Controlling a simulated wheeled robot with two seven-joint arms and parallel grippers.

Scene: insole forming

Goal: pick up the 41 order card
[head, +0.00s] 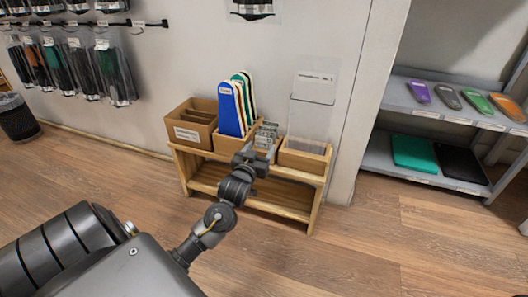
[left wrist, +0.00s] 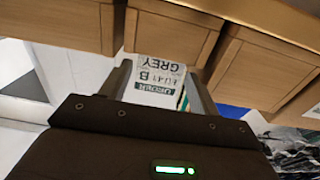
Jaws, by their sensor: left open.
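My right gripper is not in view.
The wooden bench (head: 250,192) also holds a box of brown cards (head: 190,125), a box with blue, green and white insole shapes (head: 232,108), and a box with a clear panel (head: 303,150). A grey shelf (head: 375,160) with insoles stands right. Open floor lies in front.

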